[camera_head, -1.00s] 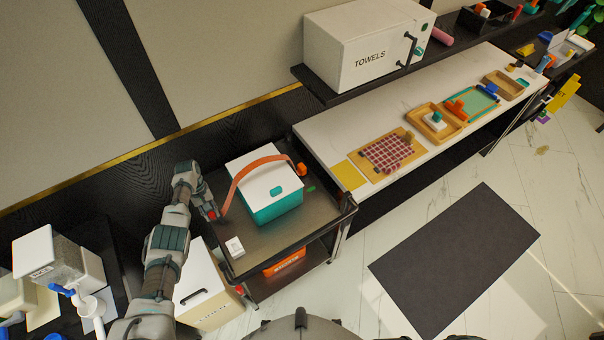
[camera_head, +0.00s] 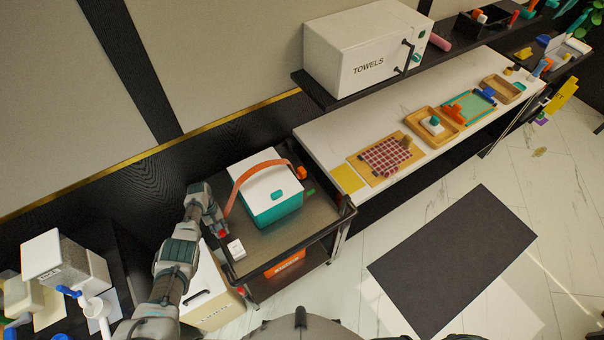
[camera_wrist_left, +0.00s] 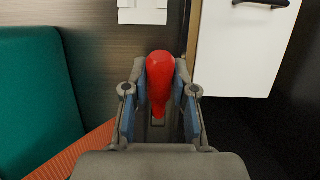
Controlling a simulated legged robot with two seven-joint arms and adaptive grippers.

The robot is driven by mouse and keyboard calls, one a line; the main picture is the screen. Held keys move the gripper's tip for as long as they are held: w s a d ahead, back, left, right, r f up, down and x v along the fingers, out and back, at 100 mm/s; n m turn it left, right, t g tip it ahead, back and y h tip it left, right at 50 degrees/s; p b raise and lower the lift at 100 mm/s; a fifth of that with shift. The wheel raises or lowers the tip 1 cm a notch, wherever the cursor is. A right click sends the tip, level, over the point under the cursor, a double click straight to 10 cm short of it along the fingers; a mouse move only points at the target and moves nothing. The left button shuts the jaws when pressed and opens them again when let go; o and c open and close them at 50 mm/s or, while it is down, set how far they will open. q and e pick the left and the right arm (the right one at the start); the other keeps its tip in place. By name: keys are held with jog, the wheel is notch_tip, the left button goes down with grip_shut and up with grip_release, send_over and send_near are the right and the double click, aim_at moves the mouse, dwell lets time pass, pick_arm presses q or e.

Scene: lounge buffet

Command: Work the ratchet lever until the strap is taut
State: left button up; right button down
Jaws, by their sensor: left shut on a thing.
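A white-lidded teal box (camera_head: 280,212) sits on the dark cart tray (camera_head: 290,236). An orange strap (camera_head: 240,180) arches over its lid, bowed up off it on the left. The strap also shows in the left wrist view (camera_wrist_left: 75,153), beside the teal box side (camera_wrist_left: 35,100). My left gripper (camera_head: 222,232) is at the cart's left edge, left of the box. Its fingers are shut around the red lever handle (camera_wrist_left: 160,80), which stands between them. The ratchet body is hidden by the gripper. My right gripper is not in view.
A small white box (camera_head: 236,249) lies on the tray close to my left gripper. A white cabinet with a black handle (camera_head: 205,300) stands left of the cart. An orange block (camera_head: 302,172) is at the tray's back right. The tray's front right is clear.

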pick_arm(q)
jog(key=shift+s+d+f, duration=0.15)
jog(key=shift+s+f, duration=0.05)
jog(key=shift+f, duration=0.4)
jog(key=shift+w+r, duration=0.15)
jog(key=shift+r, duration=0.05)
